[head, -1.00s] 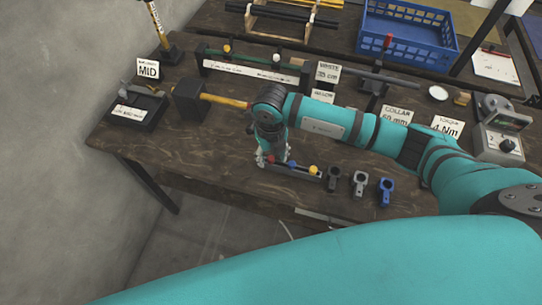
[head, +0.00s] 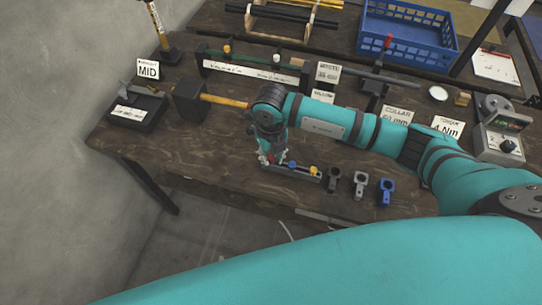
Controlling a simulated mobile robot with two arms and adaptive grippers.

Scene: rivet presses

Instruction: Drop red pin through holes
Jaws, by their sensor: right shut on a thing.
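My right gripper (head: 272,160) points down at the left end of a small grey pin rack (head: 298,172) near the table's front edge. It is shut on the red pin (head: 270,158), which is mostly hidden by the fingers. A blue pin (head: 292,164) and a yellow pin (head: 312,168) stand in the rack to the right. I cannot tell whether the red pin is clear of the rack. The holes are too small to make out. My left gripper is not in view.
Black, grey and blue collars (head: 387,191) stand right of the rack. Behind are a dark block with a yellow rod (head: 228,102), a long bar with label cards, and a blue crate (head: 408,35). The table's front left (head: 190,150) is bare.

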